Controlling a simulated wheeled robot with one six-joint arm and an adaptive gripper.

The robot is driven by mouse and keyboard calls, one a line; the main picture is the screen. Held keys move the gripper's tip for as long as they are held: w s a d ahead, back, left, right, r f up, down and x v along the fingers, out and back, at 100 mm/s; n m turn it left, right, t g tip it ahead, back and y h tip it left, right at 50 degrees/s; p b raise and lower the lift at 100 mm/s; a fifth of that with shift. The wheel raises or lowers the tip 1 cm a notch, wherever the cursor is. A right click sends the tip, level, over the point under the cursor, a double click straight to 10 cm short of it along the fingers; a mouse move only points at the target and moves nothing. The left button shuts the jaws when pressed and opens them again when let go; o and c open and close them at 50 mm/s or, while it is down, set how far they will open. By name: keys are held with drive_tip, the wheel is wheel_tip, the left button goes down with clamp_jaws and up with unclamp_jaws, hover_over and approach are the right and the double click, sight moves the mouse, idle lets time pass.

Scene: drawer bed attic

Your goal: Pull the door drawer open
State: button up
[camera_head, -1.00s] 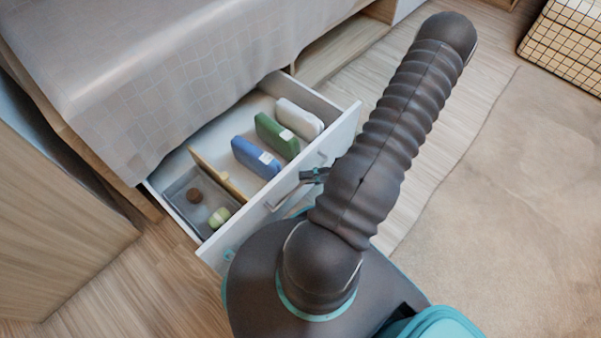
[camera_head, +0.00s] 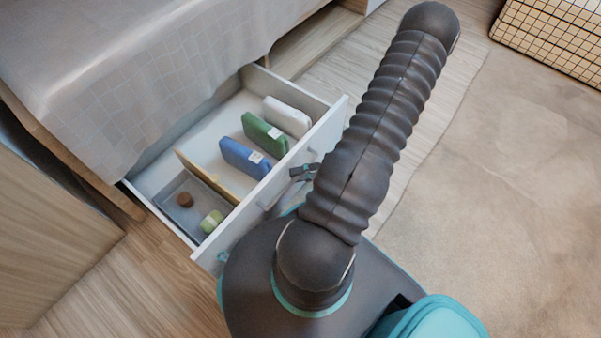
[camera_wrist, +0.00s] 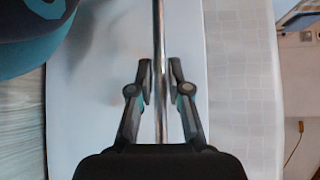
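The white drawer (camera_head: 228,238) under the bed stands well open, its inside in view from above. Its slim bar handle (camera_head: 268,196) is on the front panel, partly hidden by my arm in the head view. In the wrist view the metal handle (camera_wrist: 160,40) runs upright between the two fingers. My gripper (camera_head: 304,172) is at the drawer front. In the wrist view my gripper (camera_wrist: 160,88) has a pad close on each side of the bar and appears shut on it; any thin gap is hard to judge.
The drawer holds a blue item (camera_head: 243,158), a green item (camera_head: 264,134), a white item (camera_head: 287,117) and a grey tray (camera_head: 177,217) with small objects. The bed cover (camera_head: 150,70) hangs behind. A wooden panel (camera_head: 50,240) stands left; a rug (camera_head: 500,190) lies right.

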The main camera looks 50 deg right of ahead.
drive_tip(key=shift+o, duration=0.8)
drive_tip(key=v, duration=1.2)
